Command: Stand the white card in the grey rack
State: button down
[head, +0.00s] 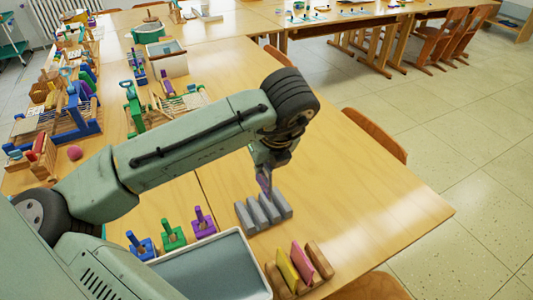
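The grey rack (263,212), with several upright ridges and slots between them, sits on the wooden table right of centre. My gripper (264,184) points down just above and behind the rack's middle. A small pale lilac shape shows at the fingertips; I cannot tell if it is a finger or the edge of something held. The white card is not clearly visible. My arm comes in from the lower left and hides part of the table.
A wooden rack (299,270) with a yellow and a pink card stands at the front. A white-rimmed tray (262,262) is left of it. Purple (203,224), green and blue peg toys stand behind the tray. Table (370,215) right of the grey rack is clear.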

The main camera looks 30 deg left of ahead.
aim_at(262, 188)
jog(key=shift+s+f+b, duration=0.1)
jog(key=shift+f+b, duration=1.75)
jog(key=shift+f, duration=0.65)
jog(key=shift+r, duration=0.15)
jog(key=shift+a, duration=0.1)
jog(key=shift+f, duration=0.3)
jog(key=shift+f, duration=0.6)
jog(key=shift+f, duration=0.15)
jog(key=shift+f+b, duration=0.6)
jog(key=shift+b, duration=0.05)
jog(key=shift+f+b, duration=0.5)
jog(key=shift+f, duration=0.3)
dwell(1.1)
dwell(0.3)
